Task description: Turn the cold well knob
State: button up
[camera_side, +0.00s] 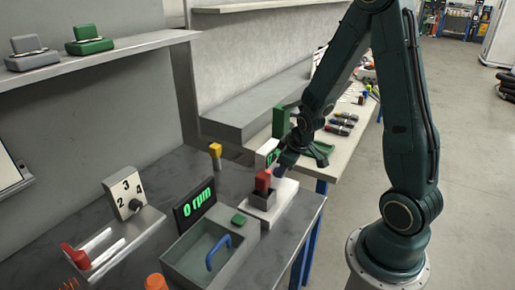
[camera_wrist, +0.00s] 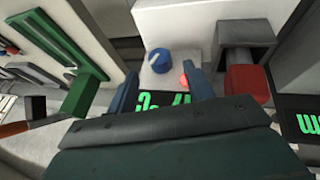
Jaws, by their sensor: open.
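A round blue knob (camera_wrist: 160,60) with a white pointer mark sits on a pale panel in the wrist view, just ahead of my gripper. I take it to be the cold well knob; no label on it is readable. My gripper (camera_wrist: 163,90) is open, with its two dark blue fingers apart and nothing between them in contact. The knob lies beyond the fingertips, between their lines. A display with green characters (camera_wrist: 165,100) is partly hidden by my gripper. In the side view my gripper (camera_side: 285,160) hangs beside the white unit, and the knob is not distinguishable there.
A small red button (camera_wrist: 184,80) is close to the right finger. A grey socket (camera_wrist: 245,37) with a red block (camera_wrist: 247,82) stands to the right. A green frame (camera_wrist: 83,65) stands left. An open grey box with a blue handle (camera_side: 218,252) is in front.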

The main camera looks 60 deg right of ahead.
jog(key=v, duration=0.9)
dwell(0.3)
jog(key=shift+r, duration=0.15)
jog(key=d+m+y, duration=0.1)
jog(key=d+y, duration=0.4)
jog(key=d, duration=0.1)
jog(key=shift+d, duration=0.2)
dwell(0.5)
jog(key=shift+x, duration=6.85)
